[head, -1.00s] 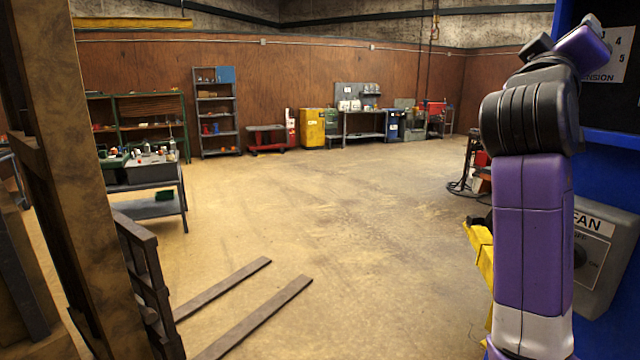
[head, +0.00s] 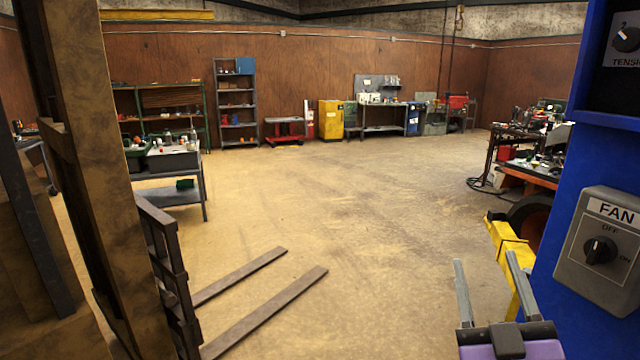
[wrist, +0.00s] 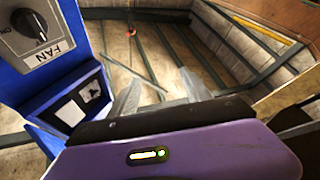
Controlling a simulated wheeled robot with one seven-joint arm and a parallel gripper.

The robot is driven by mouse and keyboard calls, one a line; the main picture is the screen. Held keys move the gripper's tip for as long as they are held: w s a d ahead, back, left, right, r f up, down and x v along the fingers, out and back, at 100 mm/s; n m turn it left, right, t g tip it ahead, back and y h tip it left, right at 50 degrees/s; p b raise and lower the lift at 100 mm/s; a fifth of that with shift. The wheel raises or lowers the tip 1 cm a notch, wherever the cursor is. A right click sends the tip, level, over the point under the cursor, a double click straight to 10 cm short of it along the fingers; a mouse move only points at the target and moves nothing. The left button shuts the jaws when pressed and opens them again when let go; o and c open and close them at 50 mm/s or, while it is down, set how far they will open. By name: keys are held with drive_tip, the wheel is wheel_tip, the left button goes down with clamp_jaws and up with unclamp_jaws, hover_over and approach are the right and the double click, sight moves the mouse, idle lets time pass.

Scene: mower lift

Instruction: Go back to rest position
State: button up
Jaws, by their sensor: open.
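My gripper (head: 489,292) is at the bottom right of the head view, with two grey fingers apart and nothing between them. Its purple body shows at the lower edge of that view. In the wrist view my gripper (wrist: 160,98) also shows with its fingers spread and empty. The fan control box (head: 603,251), grey with a black knob, is on the blue panel to the right of my gripper and apart from it. In the wrist view the fan box (wrist: 35,32) is at the upper left. The rest of my arm is out of the head view.
The blue panel (head: 560,200) stands close on the right. A yellow beam (head: 512,250) lies just behind my gripper. A brown post (head: 100,170) and two fork bars (head: 265,312) are on the left. The floor (head: 350,210) in the middle is clear.

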drive_tip(key=s+a+f+m+g+y, duration=0.1)
drive_tip(key=s+f+g, duration=0.1)
drive_tip(key=s+f, duration=0.7)
drive_tip(key=s+a+f+m+g+y+b, duration=0.1)
drive_tip(key=s+f+g, duration=0.2)
drive_tip(key=s+f, duration=0.5)
drive_tip(key=s+a+f+m+g+b, duration=0.1)
drive_tip(key=s+f, duration=0.8)
drive_tip(key=s, duration=1.2)
drive_tip(key=shift+a+f+g+y, duration=0.35)
drive_tip(key=shift+a+g+y, duration=0.1)
drive_tip(key=shift+g, duration=0.65)
